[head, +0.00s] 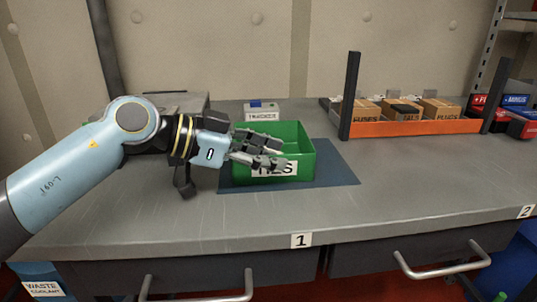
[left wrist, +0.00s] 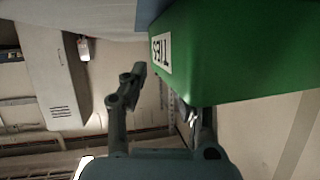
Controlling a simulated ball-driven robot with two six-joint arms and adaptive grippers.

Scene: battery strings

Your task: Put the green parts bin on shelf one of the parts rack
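The green parts bin (head: 301,160) stands on a dark blue mat (head: 335,178) on the grey bench, with a white label on its front, partly covered by my fingers. My left gripper (head: 266,148) reaches in from the left, with its fingers at the bin's front left. In the left wrist view the bin (left wrist: 245,60) fills the upper right, and the gripper (left wrist: 165,95) has its two fingers spread apart. One finger is close to the bin's edge; I cannot tell whether it touches. No shelf is clearly marked as shelf one.
An orange-fronted holder (head: 400,128) with dark posts and brown boxes stands at the back right. Red and blue bins (head: 516,102) sit at the far right by a metal upright. The bench's right front is clear.

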